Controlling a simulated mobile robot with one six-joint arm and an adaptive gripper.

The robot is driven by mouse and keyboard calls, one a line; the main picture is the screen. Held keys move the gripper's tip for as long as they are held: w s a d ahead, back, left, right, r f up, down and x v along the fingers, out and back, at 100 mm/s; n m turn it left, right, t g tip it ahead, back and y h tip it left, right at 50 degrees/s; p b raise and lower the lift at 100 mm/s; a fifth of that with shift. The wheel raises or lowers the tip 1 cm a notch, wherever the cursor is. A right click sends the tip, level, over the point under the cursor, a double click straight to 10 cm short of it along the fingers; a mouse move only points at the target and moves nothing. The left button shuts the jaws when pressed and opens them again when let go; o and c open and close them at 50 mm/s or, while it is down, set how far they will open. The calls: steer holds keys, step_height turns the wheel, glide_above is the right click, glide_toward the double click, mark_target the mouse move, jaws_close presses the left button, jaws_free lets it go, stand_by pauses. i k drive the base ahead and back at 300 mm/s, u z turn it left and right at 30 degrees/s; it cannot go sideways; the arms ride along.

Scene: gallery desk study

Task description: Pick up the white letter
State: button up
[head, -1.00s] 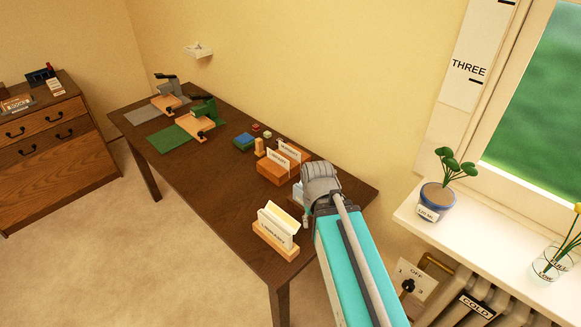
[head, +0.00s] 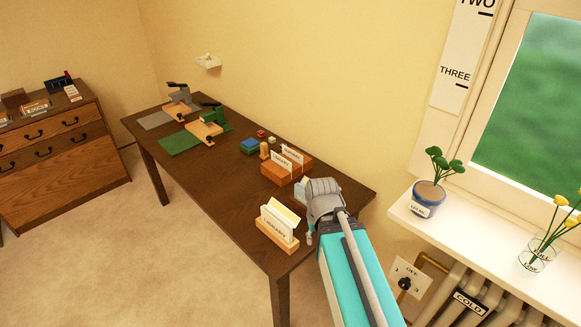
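A wooden letter holder (head: 281,240) stands at the near right end of the dark desk. It holds a white letter (head: 276,225) with dark print on its front and a cream sheet (head: 285,210) behind. Which of the upright sheets is the loose letter is hard to tell. My gripper (head: 311,236) is just right of the holder, apart from the letters as far as I can see. My grey wrist covers most of it, so its fingers cannot be made out.
Behind stand orange-brown boxes with labelled cards (head: 283,168), partly beside a pale object (head: 301,190) that my wrist half hides. A wooden stamp (head: 264,151), small blocks and two presses stand farther left. The windowsill (head: 450,234) with pots is at right. The desk's front left is clear.

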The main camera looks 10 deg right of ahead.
mark_target(285, 163)
steer(key=u, duration=0.1)
steer(key=i, duration=0.95)
steer(key=z, duration=0.05)
